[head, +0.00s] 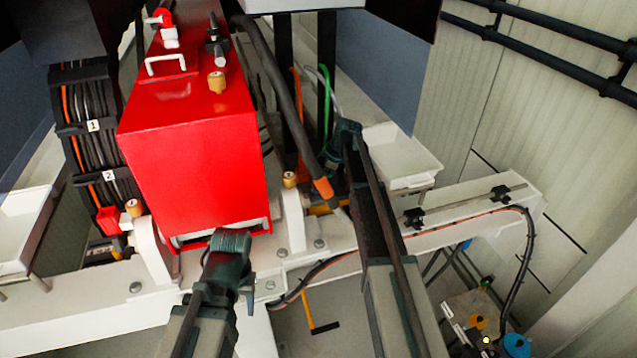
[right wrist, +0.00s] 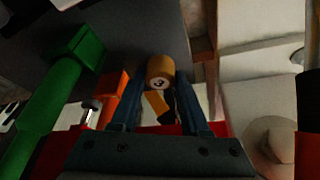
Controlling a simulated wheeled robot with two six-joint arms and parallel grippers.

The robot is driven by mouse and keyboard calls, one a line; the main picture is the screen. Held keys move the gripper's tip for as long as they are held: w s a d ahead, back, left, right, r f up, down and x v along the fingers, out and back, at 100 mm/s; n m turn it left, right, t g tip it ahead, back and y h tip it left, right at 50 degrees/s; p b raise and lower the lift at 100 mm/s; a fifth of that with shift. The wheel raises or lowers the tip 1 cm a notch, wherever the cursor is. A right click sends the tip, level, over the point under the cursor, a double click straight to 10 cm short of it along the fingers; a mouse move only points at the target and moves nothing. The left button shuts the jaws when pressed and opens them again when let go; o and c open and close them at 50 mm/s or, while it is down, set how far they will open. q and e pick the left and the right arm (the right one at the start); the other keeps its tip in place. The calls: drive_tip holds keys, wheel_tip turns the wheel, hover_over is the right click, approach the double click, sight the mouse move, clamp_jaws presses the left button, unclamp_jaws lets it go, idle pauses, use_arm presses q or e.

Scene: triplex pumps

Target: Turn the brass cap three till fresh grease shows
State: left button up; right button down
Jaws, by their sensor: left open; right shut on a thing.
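In the right wrist view a brass cap (right wrist: 160,68) with a small dark mark on its face sits between the fingertips of my right gripper (right wrist: 158,82), which is shut on it. The mark is too small to read surely. In the head view my right gripper (head: 343,140) reaches in behind the red housing's right side and hides this cap. Other brass caps show on the left bearing block (head: 133,208), on the right bearing block (head: 290,180) and on the red housing (head: 217,82). My left gripper (head: 232,243) is open in front of the housing. I make out no grease.
The red pump housing (head: 190,140) stands between white bearing blocks. A dark hose with an orange end (head: 323,187) hangs left of my right arm. A white tray (head: 402,150) is to its right. Green and orange parts (right wrist: 60,90) crowd the right wrist view's left.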

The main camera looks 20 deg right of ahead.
drive_tip(key=m, duration=0.2)
drive_tip(key=m+t+h, duration=0.1)
drive_tip(key=m, duration=0.3)
drive_tip(key=shift+s+a+t+h, duration=0.15)
drive_tip(key=shift+s+t+h, duration=0.1)
drive_tip(key=shift+t+h, duration=0.15)
drive_tip(key=m, duration=0.2)
drive_tip(key=m+t+h, duration=0.1)
drive_tip(key=m, duration=0.2)
drive_tip(key=shift+a+h, duration=0.1)
drive_tip(key=shift+h, duration=0.2)
drive_tip(key=shift+m, duration=0.4)
drive_tip(key=shift+c, duration=2)
unclamp_jaws()
